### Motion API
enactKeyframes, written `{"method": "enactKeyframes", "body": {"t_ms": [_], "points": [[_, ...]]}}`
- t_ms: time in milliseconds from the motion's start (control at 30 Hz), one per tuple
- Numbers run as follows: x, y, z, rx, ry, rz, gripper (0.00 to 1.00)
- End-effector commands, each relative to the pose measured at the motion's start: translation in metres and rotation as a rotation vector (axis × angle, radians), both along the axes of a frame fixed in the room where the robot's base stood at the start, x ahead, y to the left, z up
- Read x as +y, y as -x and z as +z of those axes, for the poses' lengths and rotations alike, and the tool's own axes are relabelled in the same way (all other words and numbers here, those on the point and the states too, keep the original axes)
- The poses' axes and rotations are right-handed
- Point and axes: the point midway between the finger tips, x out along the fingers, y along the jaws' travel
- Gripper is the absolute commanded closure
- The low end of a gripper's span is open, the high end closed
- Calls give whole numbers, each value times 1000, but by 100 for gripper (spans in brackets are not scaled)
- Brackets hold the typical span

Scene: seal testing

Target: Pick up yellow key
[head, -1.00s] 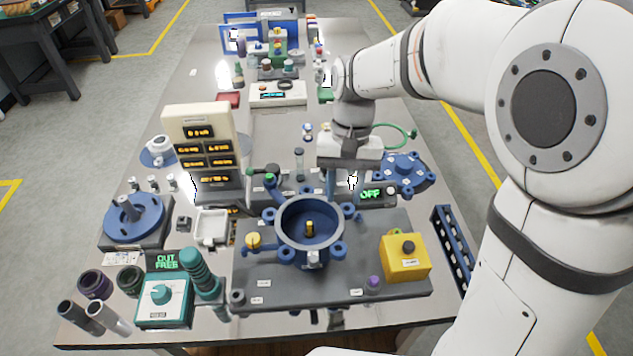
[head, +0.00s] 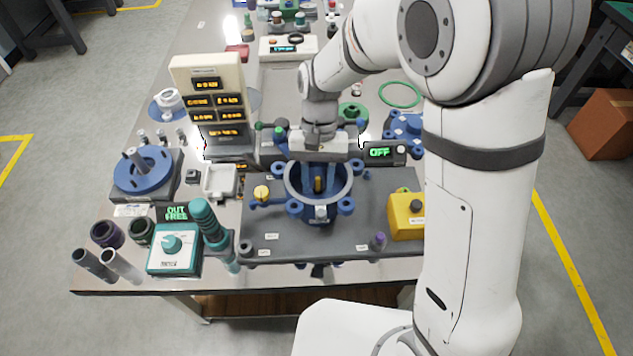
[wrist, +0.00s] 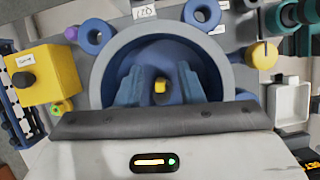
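The yellow key (head: 318,184) is a small yellow upright piece inside the round blue housing (head: 293,186) on the dark grey base plate. In the wrist view the key (wrist: 160,87) shows near the middle of the housing's bowl (wrist: 105,72). My gripper (head: 319,172) points down into the housing's opening. In the wrist view its two blue fingers (wrist: 160,80) are apart, one on each side of the key, with gaps between. The key's lower end is hard to make out.
The housing's rim with its blue lugs surrounds my fingers closely. A yellow box (head: 407,215) stands right on the plate and a yellow knob (head: 261,192) left. A cream display panel (head: 208,75) and an OFF display (head: 379,153) stand behind. A teal control box (head: 173,253) is front left.

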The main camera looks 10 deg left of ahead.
Motion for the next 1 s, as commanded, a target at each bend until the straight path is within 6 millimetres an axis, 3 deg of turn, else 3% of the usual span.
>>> {"method": "enactKeyframes", "body": {"t_ms": [200, 633, 1000], "points": [[0, 0, -1, 0, 0, 1, 65], [0, 0, 0, 0, 1, 1, 100], [1, 1, 0, 0, 0, 2, 100]]}}
